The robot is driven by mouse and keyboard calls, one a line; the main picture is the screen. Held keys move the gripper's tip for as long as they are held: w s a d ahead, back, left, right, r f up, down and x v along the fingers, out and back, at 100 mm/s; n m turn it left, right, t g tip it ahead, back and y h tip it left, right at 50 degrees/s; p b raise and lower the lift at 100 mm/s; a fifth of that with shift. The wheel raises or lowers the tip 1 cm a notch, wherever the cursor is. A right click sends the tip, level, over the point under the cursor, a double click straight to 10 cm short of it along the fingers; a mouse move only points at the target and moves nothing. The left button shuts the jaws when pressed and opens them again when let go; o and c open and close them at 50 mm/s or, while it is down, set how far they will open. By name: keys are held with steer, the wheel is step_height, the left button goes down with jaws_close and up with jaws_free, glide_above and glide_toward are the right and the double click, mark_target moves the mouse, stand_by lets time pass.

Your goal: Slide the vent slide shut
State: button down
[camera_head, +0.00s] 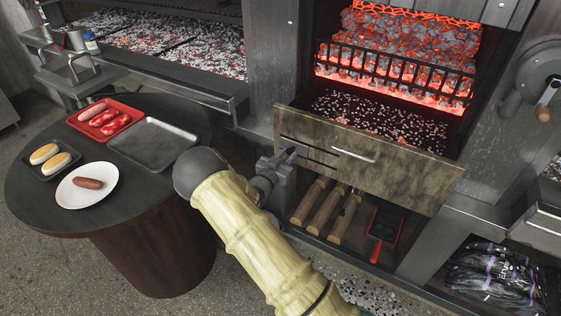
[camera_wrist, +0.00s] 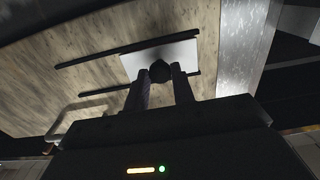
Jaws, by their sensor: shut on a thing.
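The vent slide is a small pale plate (camera_wrist: 135,66) set between two dark parallel lines on the wood-toned drawer front (camera_wrist: 215,60). In the wrist view it sits at the right end of those lines, with bare panel to its left. A dark round knob (camera_wrist: 160,72) stands on the plate. My gripper (camera_wrist: 160,80) is shut on this knob, one finger on each side. In the head view my gripper (camera_head: 284,163) is at the left end of the drawer front (camera_head: 400,178) and hides most of the slide.
A bar handle (camera_head: 355,155) is right of the slide. The drawer stands out below glowing coals (camera_head: 400,60), with ash inside. A round table (camera_head: 120,210) at the left holds a red tray (camera_head: 104,119), metal tray and plate.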

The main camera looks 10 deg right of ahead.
steer(key=shift+w+a, duration=0.15)
steer(key=shift+w, duration=0.05)
steer(key=c, duration=1.2)
jaws_free()
steer(key=shift+o, duration=0.2)
steer(key=v, duration=1.7)
steer(key=shift+s, duration=0.25)
steer(key=shift+r, duration=0.1)
